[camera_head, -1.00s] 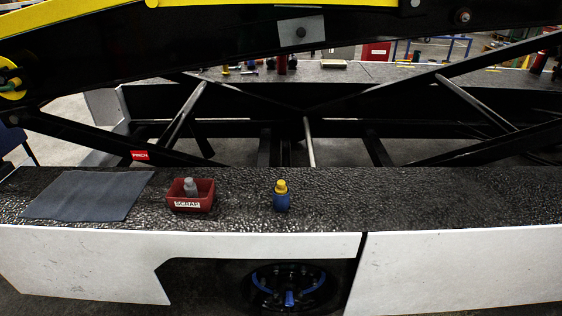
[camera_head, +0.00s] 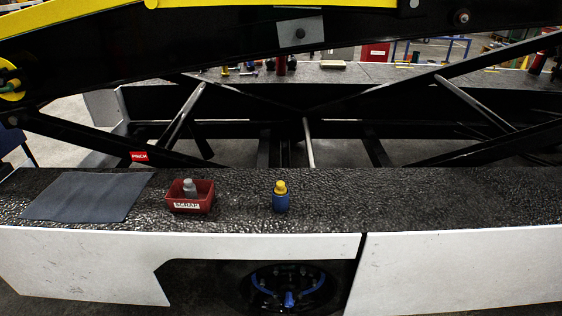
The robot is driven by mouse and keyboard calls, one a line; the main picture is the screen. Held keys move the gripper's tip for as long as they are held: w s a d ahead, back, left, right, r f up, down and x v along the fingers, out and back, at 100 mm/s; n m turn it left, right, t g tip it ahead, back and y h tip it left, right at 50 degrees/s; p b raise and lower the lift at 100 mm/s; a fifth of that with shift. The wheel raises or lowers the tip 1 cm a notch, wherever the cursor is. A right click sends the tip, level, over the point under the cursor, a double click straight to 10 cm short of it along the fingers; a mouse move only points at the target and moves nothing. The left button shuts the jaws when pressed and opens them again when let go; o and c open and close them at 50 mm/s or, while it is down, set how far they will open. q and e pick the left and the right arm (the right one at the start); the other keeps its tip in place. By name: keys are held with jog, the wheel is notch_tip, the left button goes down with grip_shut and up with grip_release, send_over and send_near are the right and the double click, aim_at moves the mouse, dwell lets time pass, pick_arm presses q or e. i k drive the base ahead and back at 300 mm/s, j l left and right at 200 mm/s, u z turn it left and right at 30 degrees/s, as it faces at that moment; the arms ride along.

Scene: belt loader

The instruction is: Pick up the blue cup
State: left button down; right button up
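A small blue cup-like container (camera_head: 281,203) stands upright on the dark textured deck (camera_head: 400,200), near the middle of the view. A yellow piece (camera_head: 280,187) sits on its top; I cannot tell whether it is a lid or a separate thing. Neither of my grippers shows in the head view.
A red bin (camera_head: 190,204) labelled SCRAP, with a grey object (camera_head: 190,186) in it, stands left of the blue container. A grey mat (camera_head: 88,196) lies further left. Black crossed beams (camera_head: 330,110) rise behind the deck. The deck's right side is clear.

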aim_at(280, 204)
jog(key=i+l+u, duration=0.2)
jog(key=i+l, duration=0.5)
jog(key=i+j, duration=0.05)
jog(key=i, duration=0.05)
